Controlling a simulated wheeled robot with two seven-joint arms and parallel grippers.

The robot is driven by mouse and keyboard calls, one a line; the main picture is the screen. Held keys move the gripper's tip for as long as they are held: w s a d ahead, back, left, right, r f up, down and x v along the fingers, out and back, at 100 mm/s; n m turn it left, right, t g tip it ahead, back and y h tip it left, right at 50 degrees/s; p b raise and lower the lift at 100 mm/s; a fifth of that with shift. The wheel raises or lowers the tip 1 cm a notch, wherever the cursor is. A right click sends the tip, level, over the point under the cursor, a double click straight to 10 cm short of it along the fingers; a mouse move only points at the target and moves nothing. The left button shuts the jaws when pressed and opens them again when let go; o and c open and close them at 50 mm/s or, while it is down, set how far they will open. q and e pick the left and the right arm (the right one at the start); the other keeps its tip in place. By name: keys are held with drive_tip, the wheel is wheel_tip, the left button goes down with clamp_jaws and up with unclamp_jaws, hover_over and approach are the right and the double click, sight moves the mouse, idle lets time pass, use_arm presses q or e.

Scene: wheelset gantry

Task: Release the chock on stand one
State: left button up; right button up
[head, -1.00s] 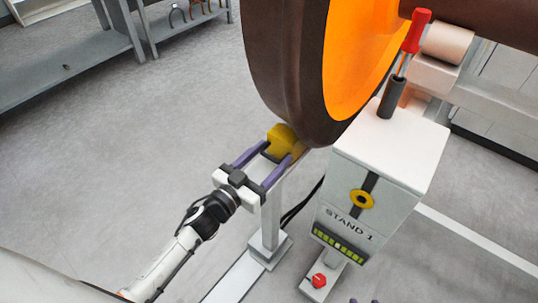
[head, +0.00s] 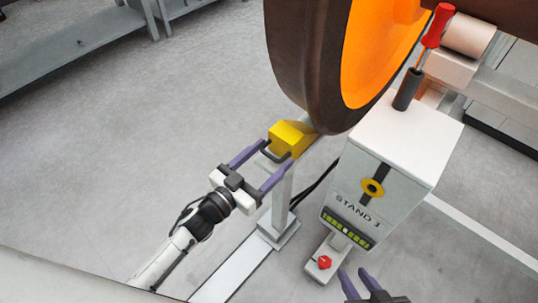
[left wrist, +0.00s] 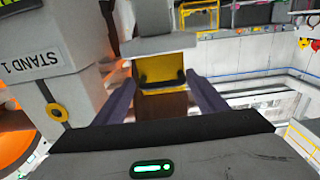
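The yellow chock (head: 291,137) sits on top of a grey post beside the lower rim of the large brown-and-orange wheel (head: 312,90). Whether it touches the rim is unclear. A dark handle (head: 274,154) is on its near side. In the left wrist view the chock (left wrist: 172,65) and its black handle (left wrist: 162,82) show between my fingers. My left gripper (head: 279,154) is open, its fingertips on either side of the handle, with no visible grip. My right gripper (head: 354,271) is open and empty at the bottom edge. Stand one (head: 365,190) is a white box labelled STAND 1.
A red-handled screwdriver-like tool (head: 432,35) stands in a dark holder on the stand. A red button (head: 324,262) is on a low pedestal in front. A grey bench (head: 75,45) stands at the upper left. The floor on the left is clear.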

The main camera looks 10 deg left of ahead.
use_arm(q)
drive_tip(key=shift+s+a, duration=0.15)
drive_tip(key=shift+s, duration=0.05)
drive_tip(key=p+v, duration=0.1)
drive_tip(key=v, duration=0.8)
drive_tip(key=shift+s+a, duration=0.2)
drive_tip(key=shift+s, duration=0.15)
drive_tip(key=shift+r, duration=0.1)
drive_tip(key=s+f+n+g+y+p, duration=0.1)
drive_tip(key=s+f+g+y+p, duration=0.1)
drive_tip(key=s, duration=0.4)
drive_tip(key=s+a+f+n+g+y+p, duration=0.1)
drive_tip(key=s+f+n+g+y+p, duration=0.1)
drive_tip(key=s+g+y+p, duration=0.2)
drive_tip(key=s+g+p, duration=0.1)
drive_tip(key=s, duration=0.2)
drive_tip(key=shift+s+n, duration=0.25)
drive_tip(key=shift+n, duration=0.05)
